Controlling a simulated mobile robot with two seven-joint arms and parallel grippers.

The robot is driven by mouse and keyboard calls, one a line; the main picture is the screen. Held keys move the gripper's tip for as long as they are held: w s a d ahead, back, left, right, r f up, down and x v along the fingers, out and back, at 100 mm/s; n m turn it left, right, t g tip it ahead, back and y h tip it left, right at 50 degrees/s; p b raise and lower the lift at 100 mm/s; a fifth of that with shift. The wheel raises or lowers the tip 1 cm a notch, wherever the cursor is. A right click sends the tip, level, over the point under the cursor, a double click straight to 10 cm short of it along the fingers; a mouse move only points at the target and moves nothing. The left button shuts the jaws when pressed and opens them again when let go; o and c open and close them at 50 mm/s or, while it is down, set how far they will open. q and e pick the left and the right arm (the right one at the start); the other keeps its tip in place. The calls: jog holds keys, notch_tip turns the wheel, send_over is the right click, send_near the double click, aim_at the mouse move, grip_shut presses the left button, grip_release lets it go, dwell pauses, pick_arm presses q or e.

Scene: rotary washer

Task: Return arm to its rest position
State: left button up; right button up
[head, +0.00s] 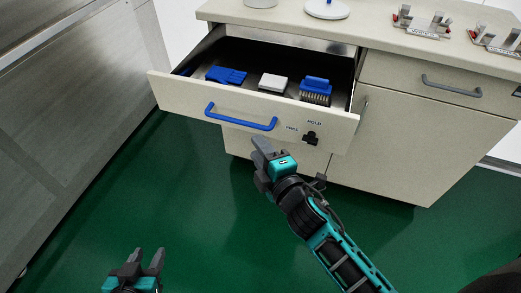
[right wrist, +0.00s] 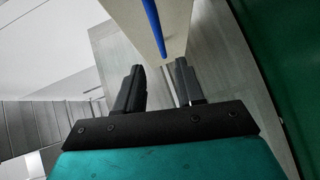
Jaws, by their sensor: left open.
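My right arm reaches in from the lower right of the head view. Its gripper (head: 262,146) is in front of the open drawer, just below the right end of the blue handle (head: 240,118). In the right wrist view its two fingers (right wrist: 158,82) stand apart with nothing between them. The blue handle (right wrist: 154,28) shows beyond the fingertips, apart from them. My left gripper (head: 147,254) is low at the bottom left of the head view, open and empty above the green floor.
The pulled-out drawer (head: 335,118) holds a blue cloth-like item (head: 226,75), a white block (head: 272,82) and a blue brush (head: 316,88). The countertop (head: 380,28) bears several small items. A metal cabinet (head: 60,90) stands left. The green floor (head: 190,190) is clear.

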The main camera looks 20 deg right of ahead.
jog(key=s+d+f+m+g, duration=0.2)
jog(key=s+f+m, duration=0.3)
jog(key=m, duration=0.3)
jog(key=s+d+f+m+g+h, duration=0.1)
jog(key=s+d+f+m+g, duration=0.2)
jog(key=s+f+m, duration=0.3)
jog(key=s+d+m, duration=0.1)
jog(key=s+m, duration=0.1)
jog(key=shift+s+d, duration=0.25)
jog(key=shift+s, duration=0.05)
